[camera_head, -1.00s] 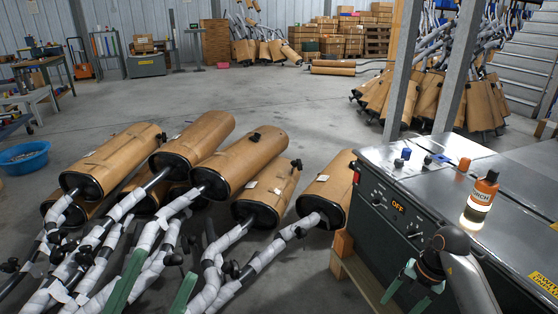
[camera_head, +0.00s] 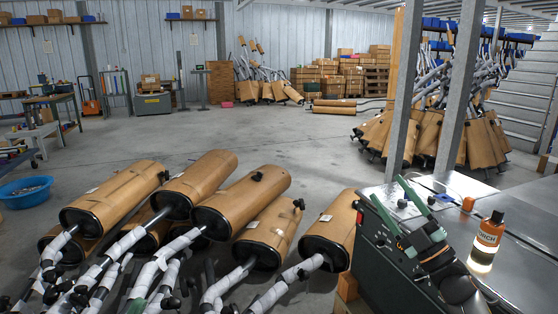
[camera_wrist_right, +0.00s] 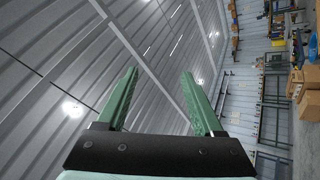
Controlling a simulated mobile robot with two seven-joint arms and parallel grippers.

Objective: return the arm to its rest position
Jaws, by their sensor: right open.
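In the right wrist view the open fingers (camera_wrist_right: 160,73) point at the corrugated ceiling and wall.
A dark metal-topped machine (camera_head: 380,262) stands below my right arm, with an orange bottle (camera_head: 488,232) on top. Wrapped mufflers (camera_head: 240,195) lie on the floor to the left. A grey post (camera_head: 404,95) rises behind the machine. Open floor lies beyond.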

